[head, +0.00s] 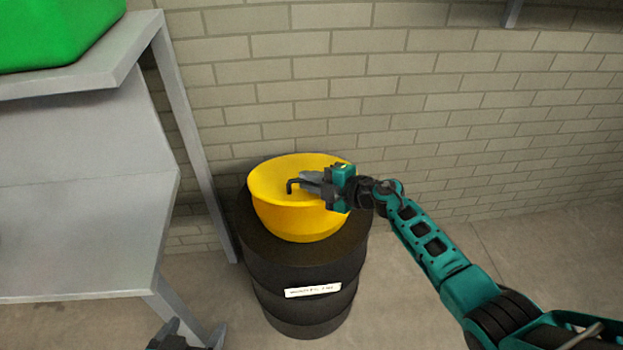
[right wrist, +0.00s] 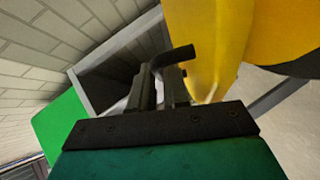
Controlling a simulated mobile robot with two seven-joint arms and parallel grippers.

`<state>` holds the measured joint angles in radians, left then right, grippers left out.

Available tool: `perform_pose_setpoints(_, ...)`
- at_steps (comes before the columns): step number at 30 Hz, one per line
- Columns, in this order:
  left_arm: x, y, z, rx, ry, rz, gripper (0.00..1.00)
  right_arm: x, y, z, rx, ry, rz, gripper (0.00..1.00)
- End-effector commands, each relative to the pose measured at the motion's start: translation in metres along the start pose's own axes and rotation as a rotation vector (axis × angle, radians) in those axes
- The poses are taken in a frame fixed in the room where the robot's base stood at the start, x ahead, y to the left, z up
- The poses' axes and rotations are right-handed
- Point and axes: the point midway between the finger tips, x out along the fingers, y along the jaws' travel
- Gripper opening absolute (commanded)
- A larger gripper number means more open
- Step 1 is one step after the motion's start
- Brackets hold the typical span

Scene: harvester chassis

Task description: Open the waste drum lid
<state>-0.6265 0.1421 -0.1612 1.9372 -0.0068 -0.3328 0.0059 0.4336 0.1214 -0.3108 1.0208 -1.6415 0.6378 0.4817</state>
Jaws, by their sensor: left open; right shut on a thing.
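The waste drum (head: 305,268) is black with a white label and stands on the floor by the brick wall. On its top sits a round yellow funnel-like part (head: 300,220). I cannot tell the lid clearly from the rest of the yellow part. My right gripper (head: 305,186) is over the yellow top, shut on a dark bent handle (head: 290,186). In the right wrist view the handle (right wrist: 176,54) shows between the fingers, beside the yellow part (right wrist: 207,45). My left gripper (head: 172,338) is low at the bottom edge, open, away from the drum and partly cut off.
A grey metal table (head: 80,235) with a shelf stands left of the drum, one leg close to it. The brick wall (head: 450,90) is right behind the drum. The floor to the right is clear.

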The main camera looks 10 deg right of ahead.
Motion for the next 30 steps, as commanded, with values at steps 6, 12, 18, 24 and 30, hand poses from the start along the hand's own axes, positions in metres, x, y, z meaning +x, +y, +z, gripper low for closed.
perform_pose_setpoints(6,-0.018,0.000,-0.028,0.000,0.002,0.001,0.84,0.000,0.037,0.003,0.038,-0.005,-0.041,0.00)
perform_pose_setpoints(12,-0.025,-0.001,-0.037,0.000,0.002,0.001,0.84,0.004,0.057,0.008,0.106,-0.007,-0.107,0.00)
perform_pose_setpoints(18,-0.026,-0.001,-0.040,0.000,0.003,0.001,0.84,0.008,0.068,0.011,0.153,-0.006,-0.153,0.00)
perform_pose_setpoints(24,-0.027,-0.001,-0.041,0.000,0.003,0.001,0.84,0.010,0.072,0.013,0.173,-0.006,-0.172,0.00)
perform_pose_setpoints(30,-0.027,-0.001,-0.041,0.000,0.002,0.001,0.84,0.010,0.072,0.013,0.175,-0.006,-0.175,0.00)
